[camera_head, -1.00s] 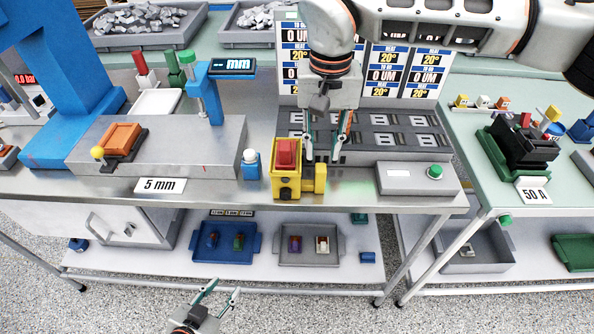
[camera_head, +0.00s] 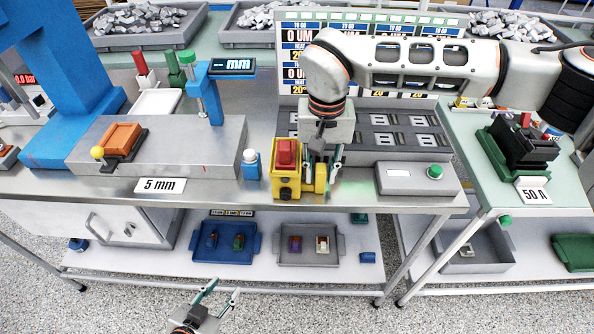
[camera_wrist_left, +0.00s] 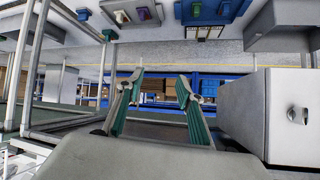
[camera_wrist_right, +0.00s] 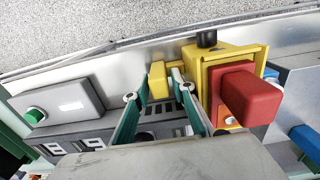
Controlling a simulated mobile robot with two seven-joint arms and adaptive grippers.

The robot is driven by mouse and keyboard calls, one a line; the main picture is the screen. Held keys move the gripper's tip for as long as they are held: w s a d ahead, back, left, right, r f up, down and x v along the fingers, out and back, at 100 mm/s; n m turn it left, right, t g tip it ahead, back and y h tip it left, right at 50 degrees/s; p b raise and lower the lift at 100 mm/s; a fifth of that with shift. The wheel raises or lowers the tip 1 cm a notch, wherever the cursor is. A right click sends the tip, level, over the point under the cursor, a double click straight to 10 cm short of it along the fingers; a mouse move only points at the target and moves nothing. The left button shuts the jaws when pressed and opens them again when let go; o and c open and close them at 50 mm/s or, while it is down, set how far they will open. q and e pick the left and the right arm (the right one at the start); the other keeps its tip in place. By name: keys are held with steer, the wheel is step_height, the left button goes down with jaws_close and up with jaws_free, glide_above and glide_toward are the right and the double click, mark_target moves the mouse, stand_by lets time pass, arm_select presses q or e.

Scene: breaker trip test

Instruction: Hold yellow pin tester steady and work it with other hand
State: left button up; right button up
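The yellow pin tester (camera_head: 287,185) stands upright near the front edge of the steel bench, with a red block (camera_head: 286,153) on top and a smaller yellow block (camera_head: 320,178) on its right side. The tester also shows in the right wrist view (camera_wrist_right: 236,58). My right gripper (camera_head: 321,184) is lowered from above, its open fingers on either side of the small yellow block; I cannot tell whether they touch it. The right wrist view shows this block (camera_wrist_right: 158,78) between the fingers. My left gripper (camera_head: 225,287) is open and empty, low in front of the bench.
A small blue holder with a white top (camera_head: 251,165) stands just left of the tester. A grey box with a green button (camera_head: 435,171) is to the right, and a grey slotted tray (camera_head: 400,138) behind. The lower shelf holds a blue tray (camera_head: 225,256) and a grey tray (camera_head: 310,258).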

jaws_close()
arm_select(q)
jaws_close()
steer(key=shift+r, duration=0.1)
stand_by(0.8)
